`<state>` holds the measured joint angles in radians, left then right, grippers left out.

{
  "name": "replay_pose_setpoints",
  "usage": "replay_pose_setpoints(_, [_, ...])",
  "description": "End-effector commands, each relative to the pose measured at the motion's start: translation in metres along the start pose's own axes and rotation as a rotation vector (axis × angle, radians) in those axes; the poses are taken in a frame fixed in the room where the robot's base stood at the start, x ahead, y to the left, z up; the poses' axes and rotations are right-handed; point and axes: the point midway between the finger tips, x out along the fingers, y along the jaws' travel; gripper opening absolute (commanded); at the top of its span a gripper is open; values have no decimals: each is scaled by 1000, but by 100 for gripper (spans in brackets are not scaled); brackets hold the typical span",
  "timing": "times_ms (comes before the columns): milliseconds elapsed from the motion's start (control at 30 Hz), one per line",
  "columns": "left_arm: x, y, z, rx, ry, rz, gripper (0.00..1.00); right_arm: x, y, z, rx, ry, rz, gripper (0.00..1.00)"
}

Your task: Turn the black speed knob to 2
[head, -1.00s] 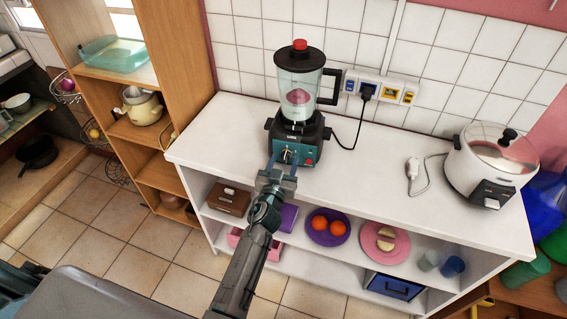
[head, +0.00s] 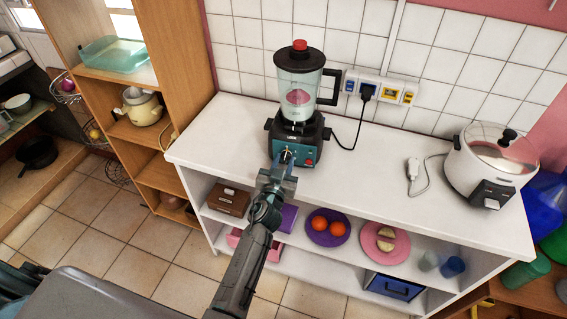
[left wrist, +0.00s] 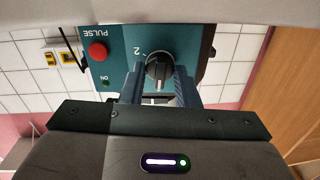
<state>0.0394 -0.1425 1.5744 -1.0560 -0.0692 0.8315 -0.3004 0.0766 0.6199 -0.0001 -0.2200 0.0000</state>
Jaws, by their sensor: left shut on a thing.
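The black speed knob (left wrist: 159,70) sits on the teal front panel of the blender (head: 297,136). The panel appears upside down in the left wrist view, with a white "2" mark beside the knob, a red PULSE button (left wrist: 98,52) and a green ON light. My left gripper (head: 285,158) reaches the panel from the front. Its two blue fingers are shut on the knob, one on each side, as the left wrist view (left wrist: 160,77) shows. The knob's exact pointer direction is hard to tell. In the head view the fingers mostly hide the knob. My right gripper is not in view.
The blender stands on the white counter (head: 380,180), its cord plugged into the wall socket strip (head: 384,88). A white rice cooker (head: 488,168) stands at the right. A wooden shelf (head: 180,60) rises at the left. Free counter lies right of the blender.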

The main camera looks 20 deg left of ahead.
Motion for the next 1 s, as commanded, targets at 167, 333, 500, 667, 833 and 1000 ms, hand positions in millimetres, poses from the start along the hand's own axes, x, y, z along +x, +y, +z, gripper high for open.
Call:
replay_pose_setpoints(167, [0, 0, 1, 119, -1, 0, 6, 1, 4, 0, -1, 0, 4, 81])
replay_pose_setpoints(333, [0, 0, 1, 273, -1, 0, 6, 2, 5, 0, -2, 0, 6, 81])
replay_pose_setpoints(500, [0, 1, 1, 436, -2, 0, 6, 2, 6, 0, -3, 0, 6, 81])
replay_pose_setpoints(667, [0, 1, 1, 588, -2, 0, 6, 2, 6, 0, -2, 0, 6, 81])
replay_pose_setpoints(833, [0, 1, 1, 750, -2, 1, 6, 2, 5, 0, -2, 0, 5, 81])
replay_pose_setpoints(1000, [0, 1, 1, 912, -2, 1, 6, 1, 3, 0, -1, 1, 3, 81])
